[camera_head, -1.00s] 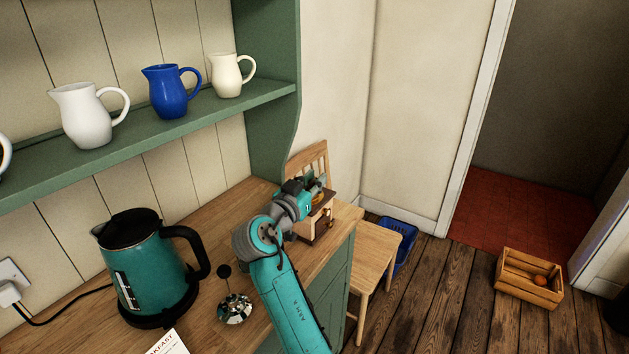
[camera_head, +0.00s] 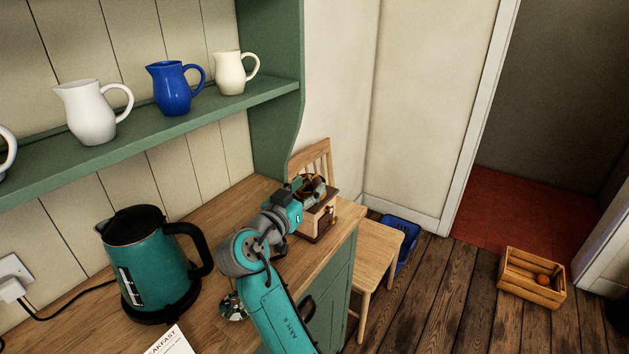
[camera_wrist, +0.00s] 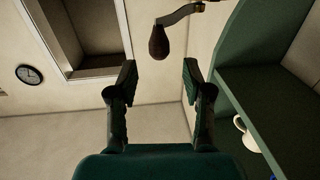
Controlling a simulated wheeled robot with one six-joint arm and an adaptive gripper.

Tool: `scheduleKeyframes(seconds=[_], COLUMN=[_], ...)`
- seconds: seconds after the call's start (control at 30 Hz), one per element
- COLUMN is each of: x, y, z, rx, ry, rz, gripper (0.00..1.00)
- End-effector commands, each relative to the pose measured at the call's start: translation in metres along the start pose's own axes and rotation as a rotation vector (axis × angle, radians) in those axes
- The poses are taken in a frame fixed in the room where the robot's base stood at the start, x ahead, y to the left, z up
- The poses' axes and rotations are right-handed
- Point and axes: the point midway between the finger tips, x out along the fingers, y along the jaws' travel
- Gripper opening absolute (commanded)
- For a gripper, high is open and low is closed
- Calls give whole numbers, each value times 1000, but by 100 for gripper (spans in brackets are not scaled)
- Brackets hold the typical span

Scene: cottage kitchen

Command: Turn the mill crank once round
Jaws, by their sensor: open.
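The mill (camera_head: 322,222) is a small wooden box with a drawer and a metal top. It stands at the far right end of the wooden counter. Its top is partly hidden by my gripper (camera_head: 304,190), which is at its left side in the head view. In the wrist view the crank arm (camera_wrist: 180,15) runs along the top edge, with a dark wooden knob (camera_wrist: 158,43) hanging from it. My gripper also shows in the wrist view (camera_wrist: 160,75), with its fingers wide apart and nothing between them. The knob appears just beyond the fingertips, between their lines.
A teal kettle (camera_head: 150,270) and a card (camera_head: 172,342) are on the counter, with a small metal object (camera_head: 233,306) partly behind my arm. A green shelf (camera_head: 200,111) with several jugs hangs above. A chair (camera_head: 372,262) stands past the counter's end.

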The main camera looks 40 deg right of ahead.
Motion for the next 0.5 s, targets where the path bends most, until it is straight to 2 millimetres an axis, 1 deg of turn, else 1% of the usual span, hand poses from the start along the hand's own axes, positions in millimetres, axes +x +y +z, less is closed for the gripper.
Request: scheduleKeyframes(seconds=[0.03, 0.1, 0.23, 0.33, 0.5], x=[-12, -26, -48, -60, -70], y=[-1, -1, -1, -1, 0], z=[1, 1, 1, 0, 1], rx=[0, -1, 0, 0, -1], ry=[0, 0, -1, -1, -1], rz=[-5, -4, -3, -3, 0], gripper=[50, 50, 50, 50, 50])
